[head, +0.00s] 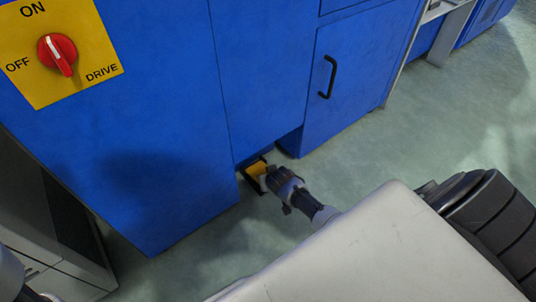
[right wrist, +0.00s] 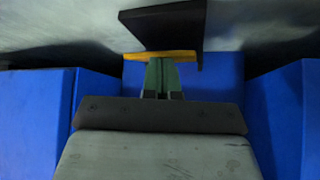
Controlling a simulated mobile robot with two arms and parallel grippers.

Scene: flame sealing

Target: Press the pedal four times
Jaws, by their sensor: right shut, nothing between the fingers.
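The yellow pedal (head: 257,168) sits low in a recess at the foot of the blue machine, with a dark frame around it. In the right wrist view it is a yellow strip (right wrist: 133,56) beside a black plate (right wrist: 165,25). My right gripper (head: 269,176) reaches down to the pedal and hides part of it. Its closed fingers (right wrist: 160,72) are empty, and their tips overlap the yellow strip in the right wrist view. I cannot tell whether they touch it or whether the pedal is pressed down. My left gripper is not in view.
The blue machine (head: 120,130) has a yellow plate (head: 95,85) with a red rotary switch (head: 57,54) marked ON, OFF and DRIVE. A blue door with a black handle (head: 328,77) is right of the recess. A grey cabinet stands at left. Green floor (head: 440,110) is clear at right.

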